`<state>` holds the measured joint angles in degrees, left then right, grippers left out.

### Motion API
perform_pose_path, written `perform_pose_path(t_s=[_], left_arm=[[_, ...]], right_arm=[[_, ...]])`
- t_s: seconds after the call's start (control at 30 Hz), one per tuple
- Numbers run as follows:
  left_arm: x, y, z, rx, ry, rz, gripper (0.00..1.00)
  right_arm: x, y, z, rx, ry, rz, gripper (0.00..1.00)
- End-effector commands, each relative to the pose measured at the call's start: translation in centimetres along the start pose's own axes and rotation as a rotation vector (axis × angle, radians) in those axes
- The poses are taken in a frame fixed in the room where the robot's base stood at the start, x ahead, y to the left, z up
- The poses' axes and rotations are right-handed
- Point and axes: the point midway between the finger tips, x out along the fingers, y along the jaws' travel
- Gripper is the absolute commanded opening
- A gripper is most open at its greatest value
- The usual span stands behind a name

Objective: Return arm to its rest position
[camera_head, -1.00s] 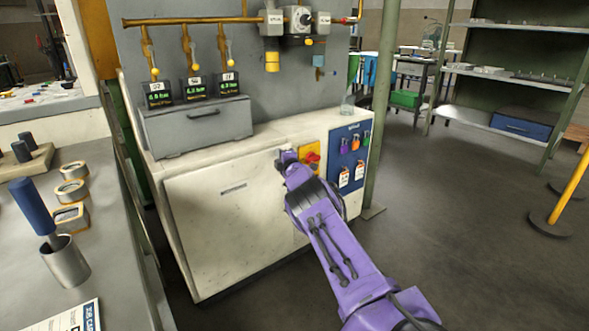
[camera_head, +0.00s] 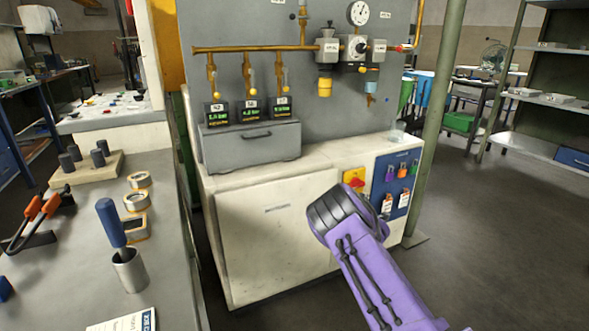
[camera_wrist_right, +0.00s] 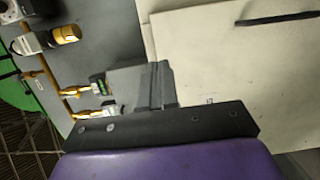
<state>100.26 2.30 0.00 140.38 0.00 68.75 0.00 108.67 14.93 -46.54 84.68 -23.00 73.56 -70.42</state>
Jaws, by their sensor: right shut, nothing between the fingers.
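My purple right arm (camera_head: 375,275) reaches in from the lower right in the head view. Its dark-banded wrist end is in front of the white cabinet (camera_head: 270,245); the gripper itself is hidden there. In the right wrist view, my right gripper (camera_wrist_right: 158,85) shows its grey fingers together with nothing between them. The cabinet's pale front (camera_wrist_right: 215,75) lies beyond the fingers. My left gripper is in neither view.
A red knob on a yellow plate (camera_head: 354,179) and a blue lock board (camera_head: 396,185) are close behind the wrist. Brass pipes (camera_head: 255,49) and a grey box (camera_head: 250,147) stand above the cabinet. A bench (camera_head: 160,240) is at left; floor at right is clear.

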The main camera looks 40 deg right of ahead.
Motion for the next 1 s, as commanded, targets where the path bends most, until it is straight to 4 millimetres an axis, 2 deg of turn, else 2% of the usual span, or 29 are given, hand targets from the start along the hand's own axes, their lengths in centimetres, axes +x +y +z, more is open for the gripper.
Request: perform_pose_path(t_s=[0.27,0.37,0.4,0.47,0.5,0.57,0.6,0.67,0.7,0.83,1.0], left_arm=[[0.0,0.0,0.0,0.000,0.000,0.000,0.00],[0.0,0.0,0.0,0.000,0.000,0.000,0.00],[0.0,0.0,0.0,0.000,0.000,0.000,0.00],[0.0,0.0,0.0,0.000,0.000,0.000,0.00],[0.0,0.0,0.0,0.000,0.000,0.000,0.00],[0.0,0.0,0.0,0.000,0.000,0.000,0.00],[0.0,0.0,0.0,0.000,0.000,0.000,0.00],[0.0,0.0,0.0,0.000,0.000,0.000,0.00],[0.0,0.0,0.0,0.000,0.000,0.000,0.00],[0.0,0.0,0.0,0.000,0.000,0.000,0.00],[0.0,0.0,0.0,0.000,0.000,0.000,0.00]], right_arm=[[0.1,0.0,-0.1,0.025,0.001,0.000,0.00],[-0.4,-0.4,0.5,0.194,-0.025,-0.006,0.00],[-1.9,-2.3,1.3,0.340,-0.076,-0.033,0.00],[-5.1,-6.7,0.9,0.585,-0.164,-0.092,0.00],[-7.4,-9.5,0.1,0.726,-0.223,-0.132,0.00],[-11.0,-13.4,-1.3,0.903,-0.310,-0.190,0.00],[-13.5,-15.8,-2.4,1.005,-0.371,-0.228,0.00],[-17.6,-19.0,-4.2,1.137,-0.464,-0.287,0.00],[-20.5,-20.9,-5.5,1.211,-0.529,-0.327,0.00],[-29.6,-25.1,-9.3,1.372,-0.724,-0.447,0.00],[-39.4,-27.4,-12.8,1.430,-0.914,-0.590,0.00]])
